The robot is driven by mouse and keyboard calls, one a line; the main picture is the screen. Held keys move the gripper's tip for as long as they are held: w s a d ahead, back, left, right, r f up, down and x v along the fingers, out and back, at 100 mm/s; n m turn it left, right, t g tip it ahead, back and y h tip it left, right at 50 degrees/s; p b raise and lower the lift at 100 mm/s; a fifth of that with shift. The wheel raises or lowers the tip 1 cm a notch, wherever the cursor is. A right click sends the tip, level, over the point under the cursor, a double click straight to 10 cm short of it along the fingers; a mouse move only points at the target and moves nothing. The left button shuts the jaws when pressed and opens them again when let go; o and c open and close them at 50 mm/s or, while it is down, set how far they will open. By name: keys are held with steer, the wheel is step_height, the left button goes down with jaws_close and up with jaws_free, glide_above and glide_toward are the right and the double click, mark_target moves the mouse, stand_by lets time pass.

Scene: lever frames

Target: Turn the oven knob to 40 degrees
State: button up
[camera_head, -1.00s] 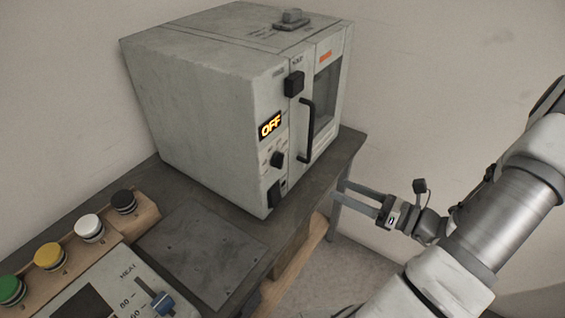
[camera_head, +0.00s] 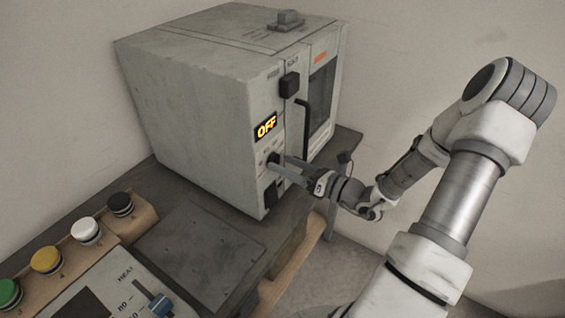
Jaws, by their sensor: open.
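The oven (camera_head: 190,110) is a pale grey box on a dark table. Its orange display (camera_head: 266,126) reads OFF. The small black oven knob (camera_head: 273,158) sits on the front panel below the display, partly hidden by my gripper. My gripper (camera_head: 278,163) is open, with its fingertips at the knob. I cannot tell whether the fingers touch it or lie on both sides of it.
A black door handle (camera_head: 304,128) and a black block (camera_head: 289,85) are beside and above the knob. A darker block (camera_head: 272,195) is below it.

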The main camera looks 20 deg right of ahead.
steer(key=shift+w+a, duration=0.4)
steer(key=shift+w, duration=0.15)
jaws_close()
